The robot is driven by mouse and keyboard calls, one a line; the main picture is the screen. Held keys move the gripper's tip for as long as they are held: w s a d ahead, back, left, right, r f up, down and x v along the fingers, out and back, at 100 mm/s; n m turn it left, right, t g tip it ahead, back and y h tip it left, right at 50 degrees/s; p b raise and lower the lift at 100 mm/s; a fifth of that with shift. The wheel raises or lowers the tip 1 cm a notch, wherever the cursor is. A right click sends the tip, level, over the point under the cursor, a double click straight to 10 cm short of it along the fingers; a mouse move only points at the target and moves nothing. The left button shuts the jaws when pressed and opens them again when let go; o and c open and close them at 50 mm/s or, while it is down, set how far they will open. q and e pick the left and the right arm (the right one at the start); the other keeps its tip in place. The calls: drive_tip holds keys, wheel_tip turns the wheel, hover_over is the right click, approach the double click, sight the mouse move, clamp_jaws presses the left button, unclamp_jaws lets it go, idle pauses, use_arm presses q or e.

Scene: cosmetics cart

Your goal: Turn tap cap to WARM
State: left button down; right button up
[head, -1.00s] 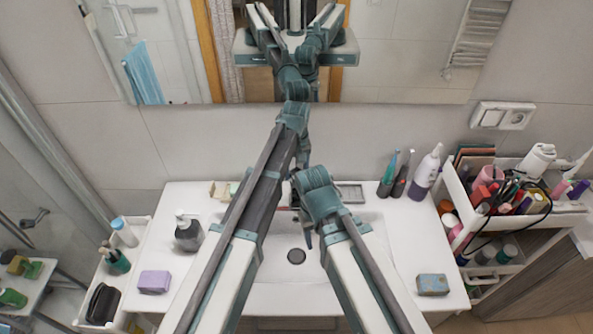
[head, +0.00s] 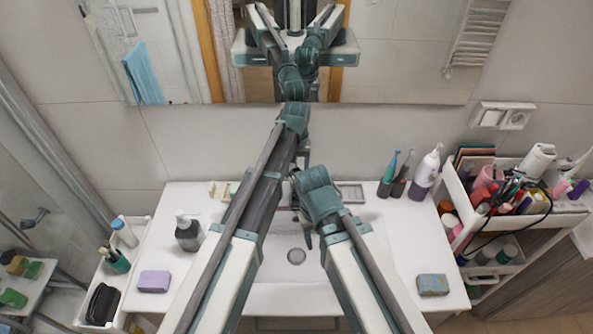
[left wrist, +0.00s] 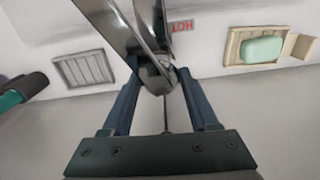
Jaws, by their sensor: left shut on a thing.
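The shiny metal tap (left wrist: 140,25) shows in the left wrist view, with its rounded cap (left wrist: 157,76) between my left gripper's two blue fingers. My left gripper (left wrist: 164,78) is shut on the cap. A red HOT label, upside down in this view (left wrist: 182,27), is on the pale surface just right of the tap. No WARM label is readable. In the head view my arms mostly hide the tap and the left fingertips. My right arm's end (head: 308,240) hangs over the basin; its jaw opening cannot be made out.
The white sink (head: 370,262) has a dark drain (head: 296,256). Around it stand a soap dispenser (head: 188,232), a purple block (head: 154,281), a sponge (head: 432,285) and bottles (head: 425,172). A loaded cart (head: 490,215) is at the right. The mirror (head: 400,60) is close behind.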

sight(297, 169)
use_arm(q)
drive_tip(key=shift+d+m, duration=0.1)
drive_tip(key=shift+m, duration=2.1)
drive_tip(key=shift+c, duration=0.8)
unclamp_jaws()
wheel_tip(297, 169, up, 14)
drive_tip(key=p, duration=1.3)
drive_tip(key=shift+p, duration=0.4)
drive_tip(key=shift+w+f, duration=0.1)
drive_tip(key=shift+f, duration=0.05)
